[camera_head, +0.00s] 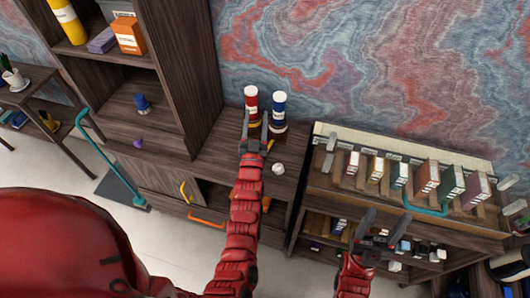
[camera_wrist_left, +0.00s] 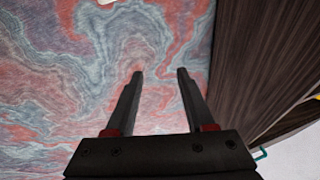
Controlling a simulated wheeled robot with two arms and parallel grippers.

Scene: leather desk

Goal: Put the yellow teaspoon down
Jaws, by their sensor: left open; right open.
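My left gripper (camera_head: 254,122) is over the low wooden cabinet top, in front of a red bottle and a blue bottle with white caps. In the left wrist view the left gripper (camera_wrist_left: 160,75) has its fingers apart, with nothing between them and the marbled wall beyond. A small yellow sliver (camera_head: 270,145) shows just right of the left gripper in the head view; I cannot tell whether it is the teaspoon or whether it touches the gripper. My right gripper (camera_head: 384,222) is open and appears empty in front of the right-hand shelf unit.
The red bottle (camera_head: 251,97) and blue bottle (camera_head: 279,107) stand near the wall. A small white object (camera_head: 278,169) sits on the cabinet top (camera_head: 222,150). Several boxes, including a magenta one (camera_head: 475,190), stand on the right unit. A tall shelf rises at left.

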